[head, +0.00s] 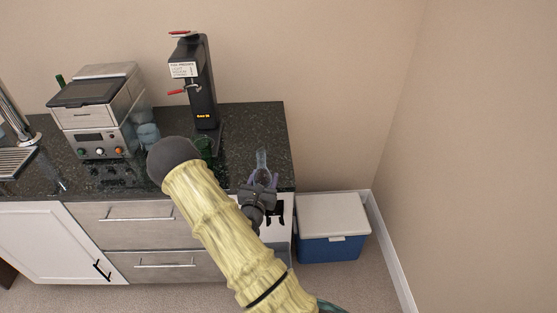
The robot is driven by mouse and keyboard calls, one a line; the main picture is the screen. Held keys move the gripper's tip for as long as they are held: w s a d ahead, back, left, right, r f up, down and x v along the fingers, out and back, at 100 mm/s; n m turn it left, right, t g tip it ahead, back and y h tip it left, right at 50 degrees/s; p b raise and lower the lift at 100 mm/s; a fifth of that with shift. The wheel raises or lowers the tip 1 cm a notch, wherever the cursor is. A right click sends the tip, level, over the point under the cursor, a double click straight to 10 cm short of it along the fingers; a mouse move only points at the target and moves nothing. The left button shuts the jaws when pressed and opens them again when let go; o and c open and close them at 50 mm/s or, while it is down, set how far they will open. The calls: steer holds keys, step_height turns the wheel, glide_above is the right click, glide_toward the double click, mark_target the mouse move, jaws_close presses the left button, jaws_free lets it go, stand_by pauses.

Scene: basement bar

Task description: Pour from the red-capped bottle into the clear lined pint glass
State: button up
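My gripper (263,179) is over the right end of the dark counter, near its front edge. Its fingers are apart, with the lower part of a narrow clear glass-like object (262,158) between or just behind them. I cannot tell whether they touch it, or whether it is the lined pint glass; no lines can be made out. A dark green glass-like object (204,147) stands left of my gripper at the foot of the black tap machine, partly hidden by my arm. No red-capped bottle can be made out.
A black tap machine (205,85) with red levers stands at the back of the counter (245,120). A coffee machine (98,110), bluish cups (148,135) and a sink (15,162) are to the left. A blue cooler (332,247) with a white lid sits on the floor at right.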

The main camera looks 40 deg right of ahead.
steer(key=s+a+f+n+t+y, duration=0.2)
steer(key=a+f+n+t+y, duration=0.1)
steer(key=a+f+y, duration=0.3)
steer(key=s+a+f+n+t+y, duration=0.2)
steer(key=a+f+n+y, duration=0.4)
steer(key=a, duration=0.9)
step_height(320, 180, down, 4)
steer(key=shift+s+r+t+y, duration=0.2)
steer(key=shift+t+y, duration=0.2)
steer(key=shift+y, duration=0.2)
